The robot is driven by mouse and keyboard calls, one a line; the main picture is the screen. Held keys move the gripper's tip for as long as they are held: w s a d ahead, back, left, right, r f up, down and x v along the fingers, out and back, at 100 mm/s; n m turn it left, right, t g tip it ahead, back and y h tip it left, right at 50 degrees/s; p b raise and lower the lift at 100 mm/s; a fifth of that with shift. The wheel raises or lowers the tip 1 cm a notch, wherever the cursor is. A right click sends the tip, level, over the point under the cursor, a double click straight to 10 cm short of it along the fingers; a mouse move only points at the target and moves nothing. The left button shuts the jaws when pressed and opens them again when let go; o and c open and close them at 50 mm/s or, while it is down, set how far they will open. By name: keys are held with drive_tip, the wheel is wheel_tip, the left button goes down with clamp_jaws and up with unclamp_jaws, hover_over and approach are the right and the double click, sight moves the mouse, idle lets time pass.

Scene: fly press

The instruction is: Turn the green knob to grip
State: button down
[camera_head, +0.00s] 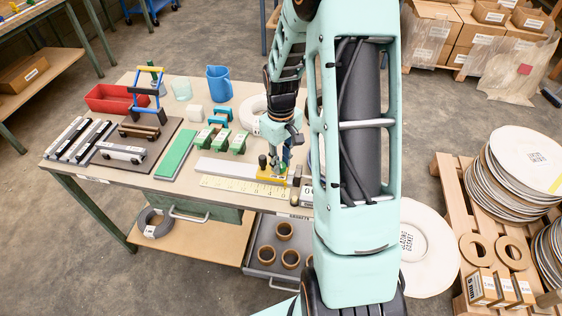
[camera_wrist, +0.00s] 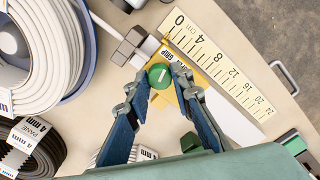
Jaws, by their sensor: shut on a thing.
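The green knob (camera_wrist: 160,76) is round with a short white line on its top, seen in the wrist view. In the head view my gripper (camera_head: 282,166) points down at the yellow fixture (camera_head: 271,178) near the bench's front edge; the knob is hidden there among the fingers.
A cm scale (camera_wrist: 220,65) lies beside the fixture, and a grey block (camera_wrist: 130,45) adjoins it. A white coil (camera_wrist: 50,50) and a dark coil (camera_wrist: 35,140) lie close by.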

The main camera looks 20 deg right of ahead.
sight(281, 164)
drive_tip(key=shift+n, duration=1.2)
drive_tip(key=shift+w, duration=0.1)
drive_tip(key=c, duration=2)
unclamp_jaws()
wheel_tip(281, 164, up, 12)
drive_tip(key=shift+r, duration=0.1)
